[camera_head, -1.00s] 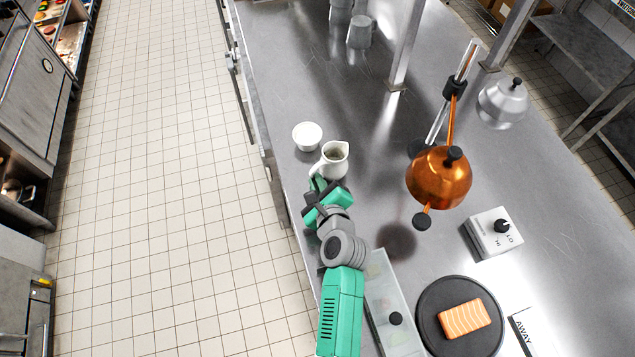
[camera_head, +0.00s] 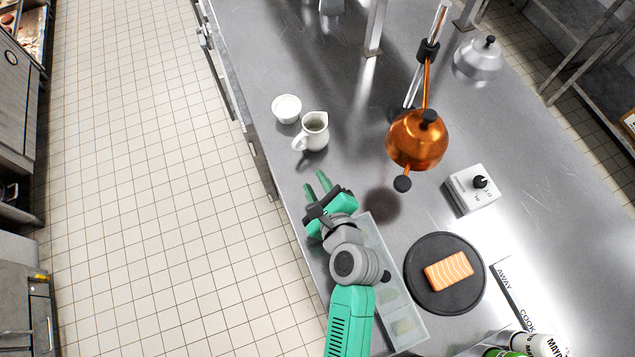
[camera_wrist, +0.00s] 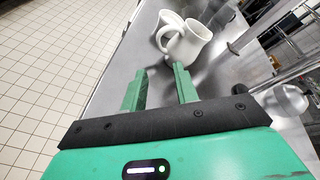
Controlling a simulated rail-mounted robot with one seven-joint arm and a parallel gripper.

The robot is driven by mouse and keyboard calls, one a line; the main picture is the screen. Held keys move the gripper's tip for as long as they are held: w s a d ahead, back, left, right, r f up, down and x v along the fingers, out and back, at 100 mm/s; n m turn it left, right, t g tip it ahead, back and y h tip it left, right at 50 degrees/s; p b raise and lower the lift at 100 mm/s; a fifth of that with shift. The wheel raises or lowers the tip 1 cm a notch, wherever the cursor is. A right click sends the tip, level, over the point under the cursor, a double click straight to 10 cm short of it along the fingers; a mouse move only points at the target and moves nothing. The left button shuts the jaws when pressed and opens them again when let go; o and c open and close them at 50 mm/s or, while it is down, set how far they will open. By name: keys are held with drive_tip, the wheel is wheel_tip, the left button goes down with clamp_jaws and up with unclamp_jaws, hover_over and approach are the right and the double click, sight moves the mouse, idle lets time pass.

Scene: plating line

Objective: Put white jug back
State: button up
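The white jug (camera_head: 314,132) stands upright on the steel counter, its handle toward the lower left in the head view. It also shows in the wrist view (camera_wrist: 188,42), beyond my fingers. My gripper (camera_head: 318,184) is open and empty, a short way on my side of the jug, apart from it. In the wrist view the two green fingers (camera_wrist: 160,86) are spread with nothing between them.
A small white bowl (camera_head: 287,108) stands just beyond the jug. A copper lamp (camera_head: 416,140) hangs to the right, near a white control box (camera_head: 472,188). A black round plate (camera_head: 421,285) holds a salmon piece (camera_head: 449,271). A lidded tray (camera_head: 404,318) lies beside my arm.

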drive_tip(key=shift+s+d+r, duration=0.1)
drive_tip(key=shift+s, duration=0.25)
drive_tip(key=shift+w+r, duration=0.1)
drive_tip(key=w+a+r+n+t+h, duration=0.1)
drive_tip(key=w+r+n+t, duration=0.15)
drive_tip(key=r+n, duration=0.85)
drive_tip(key=w+a+r+n+t, duration=0.1)
drive_tip(key=w+r+n+t, duration=0.2)
drive_tip(key=r, duration=1.7)
drive_tip(key=s+r+n+t+h, duration=0.1)
drive_tip(key=s+r+n+t, duration=0.1)
drive_tip(key=r, duration=0.6)
drive_tip(key=s+a+r+n+t+h, duration=0.1)
drive_tip(key=s+r+n+t, duration=0.1)
drive_tip(key=s+r+n, duration=0.3)
drive_tip(key=s+r+n+t+h, duration=0.1)
drive_tip(key=s+r+n+t, duration=0.1)
drive_tip(key=s+r+n, duration=0.2)
wheel_tip(320, 180, up, 7)
drive_tip(key=s, duration=0.3)
drive_tip(key=shift+a, duration=0.15)
